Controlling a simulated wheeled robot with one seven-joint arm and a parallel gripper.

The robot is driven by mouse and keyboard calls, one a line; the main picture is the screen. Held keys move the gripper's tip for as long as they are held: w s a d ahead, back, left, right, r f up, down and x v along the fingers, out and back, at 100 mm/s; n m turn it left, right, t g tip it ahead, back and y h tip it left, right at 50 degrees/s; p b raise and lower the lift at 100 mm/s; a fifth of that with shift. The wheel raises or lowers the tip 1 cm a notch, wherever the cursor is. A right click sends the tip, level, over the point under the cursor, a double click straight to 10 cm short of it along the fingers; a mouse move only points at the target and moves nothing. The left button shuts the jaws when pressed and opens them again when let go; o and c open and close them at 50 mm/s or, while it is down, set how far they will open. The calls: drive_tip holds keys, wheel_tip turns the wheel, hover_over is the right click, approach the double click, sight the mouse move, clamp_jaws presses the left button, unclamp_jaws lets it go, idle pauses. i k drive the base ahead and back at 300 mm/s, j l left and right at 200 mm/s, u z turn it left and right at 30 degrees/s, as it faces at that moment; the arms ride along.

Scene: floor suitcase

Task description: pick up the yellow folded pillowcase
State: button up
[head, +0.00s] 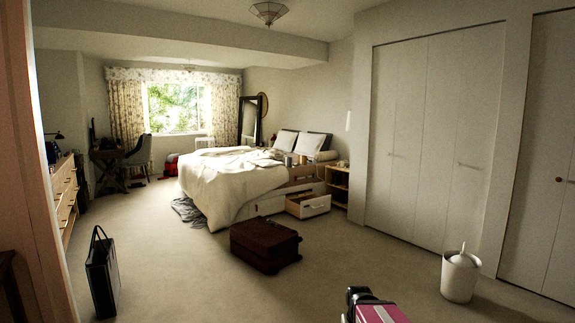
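I cannot make out a yellow folded pillowcase in the head view. A dark brown suitcase (265,247) lies on the carpet in the middle of the room, and it looks closed. My gripper (357,294) shows only in part at the bottom edge, as a black end on a pink and grey arm part. It is well in front of the suitcase and touches nothing that I can see. Its fingers cannot be told apart.
A bed (225,180) with white pillows stands behind, its drawer (308,205) pulled out. A black bag (102,277) stands at left, a white bin (460,277) at right by the closets (430,130). A dresser (65,195) lines the left wall. Carpet around the suitcase is clear.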

sight(302, 159)
drive_tip(key=z, duration=0.25)
drive_tip(key=i+l, duration=0.1)
drive_tip(key=i, duration=6.75)
